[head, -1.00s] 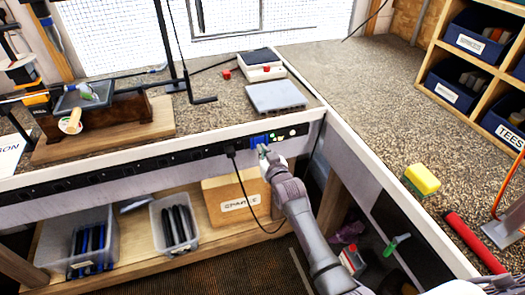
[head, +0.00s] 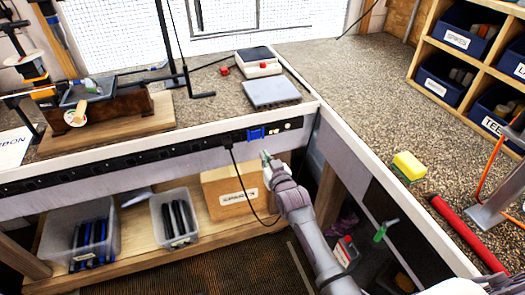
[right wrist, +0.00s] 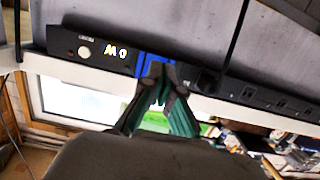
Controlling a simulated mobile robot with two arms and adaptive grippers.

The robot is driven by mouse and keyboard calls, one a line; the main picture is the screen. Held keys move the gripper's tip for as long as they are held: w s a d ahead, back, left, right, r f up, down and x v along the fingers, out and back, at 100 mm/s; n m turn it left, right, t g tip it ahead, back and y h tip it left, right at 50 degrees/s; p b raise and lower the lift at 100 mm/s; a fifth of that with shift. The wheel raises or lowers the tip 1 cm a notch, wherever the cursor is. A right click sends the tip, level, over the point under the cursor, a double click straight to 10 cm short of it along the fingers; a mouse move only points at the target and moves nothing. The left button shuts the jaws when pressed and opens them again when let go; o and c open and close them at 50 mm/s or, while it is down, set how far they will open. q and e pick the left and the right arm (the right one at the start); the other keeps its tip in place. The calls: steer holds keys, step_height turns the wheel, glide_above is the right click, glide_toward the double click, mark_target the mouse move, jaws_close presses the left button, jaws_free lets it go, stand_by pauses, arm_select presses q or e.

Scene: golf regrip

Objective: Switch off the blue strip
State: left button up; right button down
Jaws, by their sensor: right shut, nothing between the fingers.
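A black power strip (head: 130,160) runs along the front edge of the bench, with a blue section (head: 256,133) near its right end. In the right wrist view the blue part (right wrist: 153,66) lies just behind my fingertips, beside lit yellowish marks and a round pale button (right wrist: 84,52). My right gripper (head: 265,155) is shut and empty, a little below and in front of the blue part, with a small gap in the head view. The gripper (right wrist: 161,72) covers part of the blue section in the wrist view. My left gripper is out of view.
A black cable (head: 238,175) hangs from the strip just left of my gripper. A cardboard box (head: 218,196) and clear bins (head: 174,221) stand on the shelf below.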

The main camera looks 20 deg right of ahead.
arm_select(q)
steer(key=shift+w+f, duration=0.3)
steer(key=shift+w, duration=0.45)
arm_select(e)
steer(key=s+f, duration=0.1)
steer(key=s, duration=0.6)
steer(key=shift+d+f, duration=0.2)
steer(key=shift+f, duration=0.15)
